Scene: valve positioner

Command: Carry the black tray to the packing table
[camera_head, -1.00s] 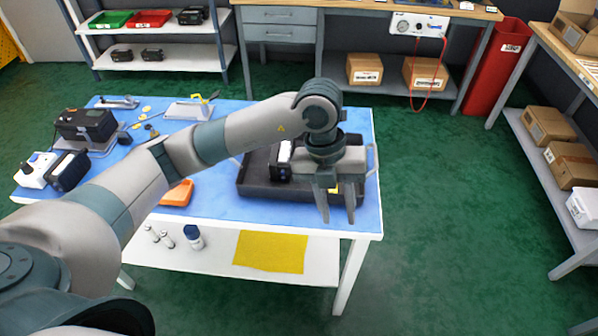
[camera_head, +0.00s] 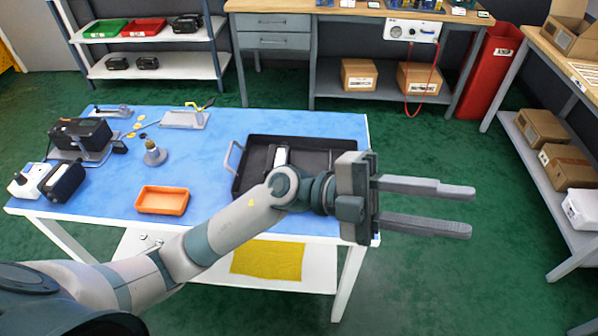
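The black tray (camera_head: 322,144) lies on the right part of the blue-topped table (camera_head: 205,148). A grey handle (camera_head: 233,157) shows at its left end; its right end and front are partly hidden by my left arm. A dark device with a white part (camera_head: 281,156) is in the tray. My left gripper (camera_head: 470,211) is open and empty, its fingers pointing right, past the table's right edge and above the floor. It does not hold the tray. My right gripper is out of view. I cannot tell which table is the packing table.
An orange bin (camera_head: 162,200) and a small metal part (camera_head: 153,153) stand left of the tray. Dark devices (camera_head: 80,136) are at the table's left. A wooden-topped bench (camera_head: 572,62) with boxes stands at right. Green floor (camera_head: 440,150) lies clear between.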

